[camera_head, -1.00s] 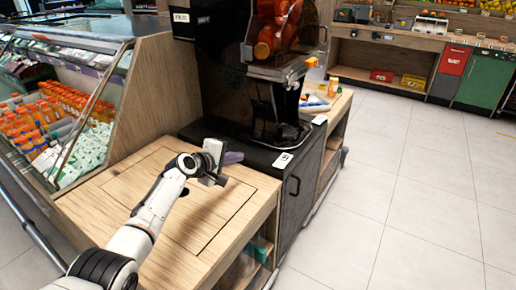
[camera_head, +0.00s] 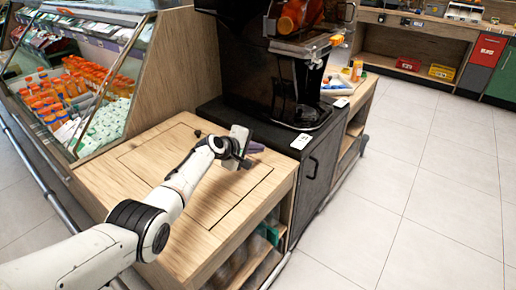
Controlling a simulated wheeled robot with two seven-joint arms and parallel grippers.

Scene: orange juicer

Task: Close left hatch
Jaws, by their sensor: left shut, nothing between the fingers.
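A pale wooden counter (camera_head: 118,205) stands in front of the black juicer. A rectangular panel (camera_head: 150,160), which looks like the hatch, is set in its top, outlined by a thin dark seam, and appears to lie flush. My left arm reaches across it from the lower left. My left gripper (camera_head: 252,150) is shut and empty, over the panel's back right part near the black cabinet. I cannot tell whether it touches the wood. A small dark knob (camera_head: 198,133) shows near the panel's back edge. The arm hides part of the panel. My right gripper is out of view.
The black juicer (camera_head: 290,75) stands on a dark cabinet (camera_head: 322,165) with a handle, right behind the gripper. A chilled display (camera_head: 80,90) with bottles is at the left. Open shelves (camera_head: 262,245) are under the counter. The tiled floor (camera_head: 420,190) at right is clear.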

